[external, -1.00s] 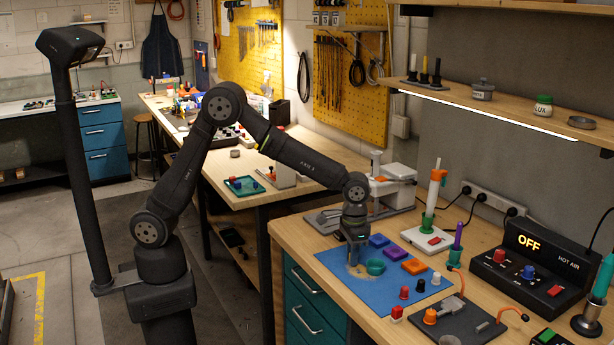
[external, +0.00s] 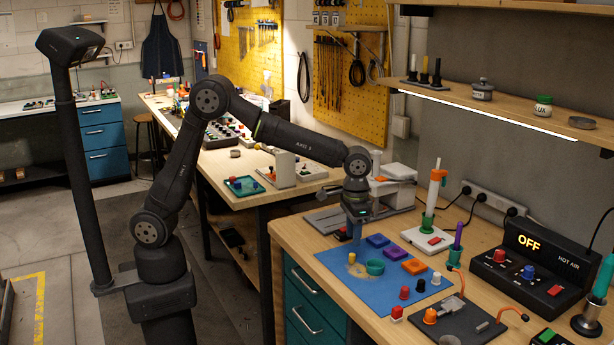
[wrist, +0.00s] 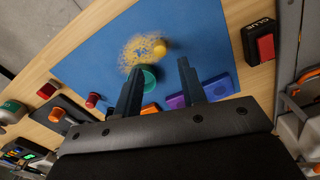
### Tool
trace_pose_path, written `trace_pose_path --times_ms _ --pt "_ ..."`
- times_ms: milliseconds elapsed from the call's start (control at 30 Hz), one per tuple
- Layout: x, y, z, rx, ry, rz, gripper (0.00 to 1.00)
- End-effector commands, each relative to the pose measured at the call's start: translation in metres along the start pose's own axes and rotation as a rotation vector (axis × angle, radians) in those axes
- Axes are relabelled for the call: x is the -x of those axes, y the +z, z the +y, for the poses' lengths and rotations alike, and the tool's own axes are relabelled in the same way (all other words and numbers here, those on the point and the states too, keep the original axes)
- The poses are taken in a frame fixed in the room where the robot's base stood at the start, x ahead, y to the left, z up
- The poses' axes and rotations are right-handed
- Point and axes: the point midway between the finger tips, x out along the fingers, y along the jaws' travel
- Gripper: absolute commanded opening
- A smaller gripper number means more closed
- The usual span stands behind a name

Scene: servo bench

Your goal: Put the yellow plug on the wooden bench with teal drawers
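The yellow plug (wrist: 159,48) stands on the blue mat, beside a patch of tan crumbs, in the wrist view. It also shows small below my gripper in the external view (external: 351,258). The mat lies on the wooden bench with teal drawers (external: 291,232). My gripper (wrist: 158,64) is open, with its two dark fingers apart and nothing between them. In the external view my gripper (external: 356,233) hangs above the mat, over the plug and apart from it.
On the blue mat (external: 345,287) are a green ring (external: 375,267) and blue, purple and orange square pieces. Red, white and orange knobs stand toward the front right. A white-and-grey device (external: 394,186) stands behind my gripper. Bare wood shows along the bench's left edge.

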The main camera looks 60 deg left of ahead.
Motion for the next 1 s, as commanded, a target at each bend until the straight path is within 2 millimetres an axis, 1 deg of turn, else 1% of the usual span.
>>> trace_pose_path --times_ms 33,200,233,300,367,833,933,1000 --pt "0.012 -0.001 0.000 0.000 0.001 0.005 0.38" --pt "0.037 -0.001 0.000 0.000 0.001 0.003 0.38" --pt "0.040 0.000 0.000 0.000 0.001 0.002 0.38" --pt "0.045 0.000 0.000 0.000 0.001 0.002 0.42" --pt "0.048 0.000 0.000 0.000 0.000 0.001 0.42" --pt "0.048 0.001 -0.001 0.004 0.003 -0.003 0.42" --pt "0.041 0.005 -0.006 0.049 0.037 -0.029 0.42" --pt "0.030 0.014 -0.014 0.120 0.092 -0.072 0.42"
